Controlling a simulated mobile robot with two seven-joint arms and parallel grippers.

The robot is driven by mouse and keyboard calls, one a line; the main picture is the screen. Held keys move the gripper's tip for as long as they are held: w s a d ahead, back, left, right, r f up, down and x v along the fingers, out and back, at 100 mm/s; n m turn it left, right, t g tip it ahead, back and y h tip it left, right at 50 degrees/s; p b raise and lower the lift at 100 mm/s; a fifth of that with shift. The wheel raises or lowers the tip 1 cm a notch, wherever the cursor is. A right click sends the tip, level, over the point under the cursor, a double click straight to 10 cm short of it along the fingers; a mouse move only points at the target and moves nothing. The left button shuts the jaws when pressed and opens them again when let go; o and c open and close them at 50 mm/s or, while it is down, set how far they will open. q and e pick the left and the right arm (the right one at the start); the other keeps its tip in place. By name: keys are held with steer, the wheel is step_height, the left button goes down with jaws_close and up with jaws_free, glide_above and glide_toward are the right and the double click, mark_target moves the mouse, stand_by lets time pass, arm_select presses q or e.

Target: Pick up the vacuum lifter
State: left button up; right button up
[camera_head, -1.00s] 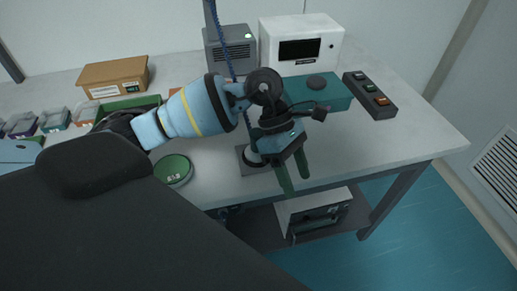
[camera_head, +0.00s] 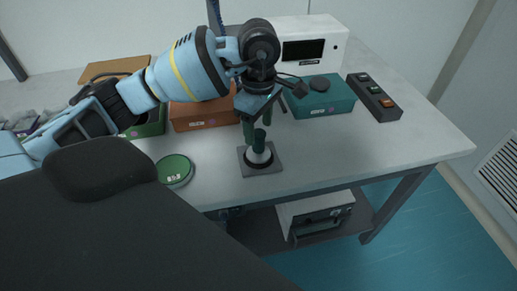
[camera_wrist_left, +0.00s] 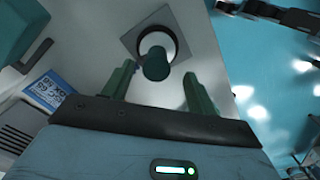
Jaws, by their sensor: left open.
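The vacuum lifter (camera_head: 259,145) is a dark green upright handle in a pale round holder on a square grey plate (camera_head: 273,167), near the front edge of the table. In the left wrist view the lifter (camera_wrist_left: 156,66) shows end-on between the fingers, a little beyond their tips. My left gripper (camera_head: 258,128) is open, its green fingers pointing down just above and behind the lifter in the head view. In the left wrist view the gripper (camera_wrist_left: 160,75) has clear gaps on both sides of the handle. My right gripper is not in view.
A round green dish (camera_head: 174,170) lies left of the plate. Behind are an orange-brown box (camera_head: 200,117), a teal box (camera_head: 322,97), a black switch strip (camera_head: 374,97) and a white instrument (camera_head: 322,40). The table right of the plate is clear.

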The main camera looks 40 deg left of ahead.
mark_target(259, 133)
arm_select(q)
steer(key=shift+w+a+f, duration=0.15)
steer(key=shift+f, duration=2.4)
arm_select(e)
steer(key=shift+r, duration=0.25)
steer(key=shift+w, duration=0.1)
arm_select(q)
steer(key=c, duration=1.2)
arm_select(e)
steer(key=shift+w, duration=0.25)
arm_select(q)
steer(key=shift+r, duration=0.15)
